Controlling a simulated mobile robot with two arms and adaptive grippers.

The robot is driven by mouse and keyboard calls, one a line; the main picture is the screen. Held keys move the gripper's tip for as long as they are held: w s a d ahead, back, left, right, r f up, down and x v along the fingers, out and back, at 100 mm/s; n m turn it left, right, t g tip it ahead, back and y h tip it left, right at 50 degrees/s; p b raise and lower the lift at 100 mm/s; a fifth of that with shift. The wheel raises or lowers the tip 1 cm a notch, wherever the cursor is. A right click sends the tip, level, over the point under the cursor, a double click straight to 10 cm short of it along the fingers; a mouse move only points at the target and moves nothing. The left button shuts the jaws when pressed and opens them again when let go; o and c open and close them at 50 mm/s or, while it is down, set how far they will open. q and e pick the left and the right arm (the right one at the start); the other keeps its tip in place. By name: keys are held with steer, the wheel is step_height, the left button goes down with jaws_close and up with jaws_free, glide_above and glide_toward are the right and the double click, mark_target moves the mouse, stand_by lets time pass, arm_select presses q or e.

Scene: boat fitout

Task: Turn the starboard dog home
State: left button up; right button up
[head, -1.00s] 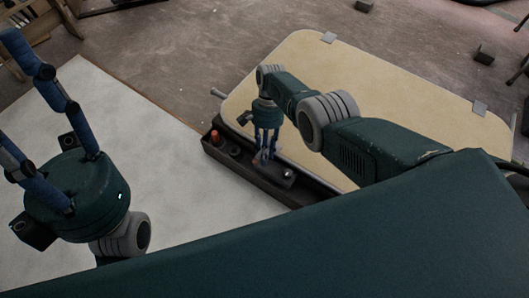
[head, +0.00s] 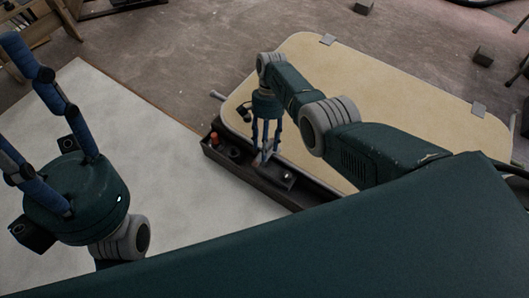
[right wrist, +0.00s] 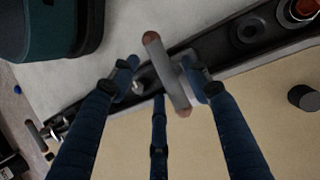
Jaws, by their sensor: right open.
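My right gripper (head: 267,155) is over the dark rail along the edge of the cream panel. In the right wrist view, its fingers (right wrist: 163,85) are open. They stand around a grey bar handle (right wrist: 170,75) with reddish-brown rounded ends, which sits over the dark rail (right wrist: 215,50). I take this handle to be the dog; which side is starboard I cannot tell. The handle is partly hidden by fingers in the head view (head: 262,159). My left gripper (head: 20,90) is at the far left, its fingers spread, empty and partly out of frame.
The rail (head: 245,178) also carries an orange-red knob (head: 214,138) and a dark round fitting beside it. The cream panel (head: 330,75) has grey clips at its corners. A white board (head: 110,115) lies left of the rail. Dark blocks lie on the floor behind.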

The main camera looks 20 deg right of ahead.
steer(key=v, duration=0.8)
